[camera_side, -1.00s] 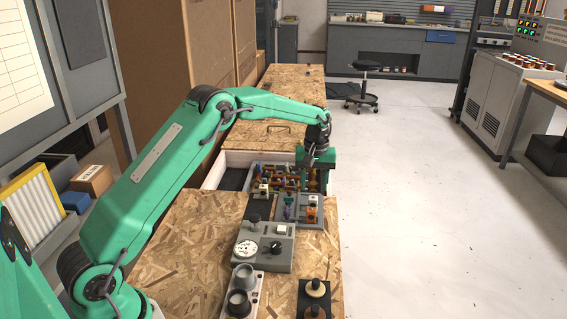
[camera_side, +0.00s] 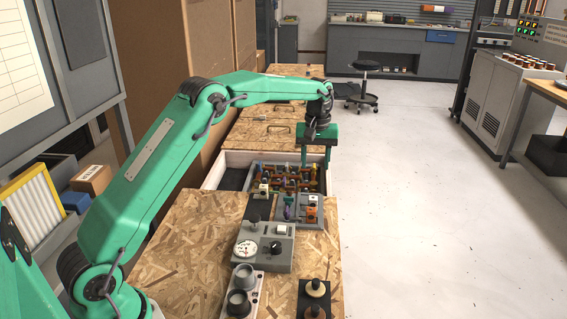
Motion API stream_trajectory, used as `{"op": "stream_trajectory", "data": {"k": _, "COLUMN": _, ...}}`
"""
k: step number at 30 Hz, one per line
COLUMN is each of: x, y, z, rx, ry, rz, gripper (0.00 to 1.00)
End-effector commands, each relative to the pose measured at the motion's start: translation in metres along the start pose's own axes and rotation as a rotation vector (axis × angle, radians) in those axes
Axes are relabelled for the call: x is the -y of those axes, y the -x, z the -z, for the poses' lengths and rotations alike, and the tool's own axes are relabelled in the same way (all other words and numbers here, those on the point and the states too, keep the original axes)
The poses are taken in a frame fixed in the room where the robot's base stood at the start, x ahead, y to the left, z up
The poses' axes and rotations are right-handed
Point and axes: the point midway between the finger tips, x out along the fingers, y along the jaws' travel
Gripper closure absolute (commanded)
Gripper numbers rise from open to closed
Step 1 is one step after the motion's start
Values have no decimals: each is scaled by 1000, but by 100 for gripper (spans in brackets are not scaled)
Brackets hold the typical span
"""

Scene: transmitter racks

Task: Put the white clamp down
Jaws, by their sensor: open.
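My gripper (camera_side: 316,163) is green and points down, its two fingers apart with nothing seen between them. It hangs over the far right part of a grey compartment tray (camera_side: 311,222) that holds several small coloured parts. A small white piece (camera_side: 312,198) sits on top of an orange part in the tray's right-hand section, below and nearer than my fingers. I cannot tell at this size whether it is the white clamp. A pale block (camera_side: 264,188) stands at the tray's left side.
A grey control box (camera_side: 265,262) with a white dial stands in front of the tray on the chipboard bench (camera_side: 190,235). An open white-walled drawer (camera_side: 216,172) surrounds the tray's far end.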

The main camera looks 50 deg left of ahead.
Motion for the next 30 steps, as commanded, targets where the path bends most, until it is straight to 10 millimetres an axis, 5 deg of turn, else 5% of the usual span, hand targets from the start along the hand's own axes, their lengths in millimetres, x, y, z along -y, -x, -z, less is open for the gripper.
{"op": "stream_trajectory", "data": {"k": 14, "x": 4, "y": 21, "z": -12, "rx": -20, "ry": -36, "rz": -15, "gripper": 53}}
{"op": "stream_trajectory", "data": {"k": 30, "x": 45, "y": 110, "z": -96, "rx": -137, "ry": -251, "rz": -87, "gripper": 53}}
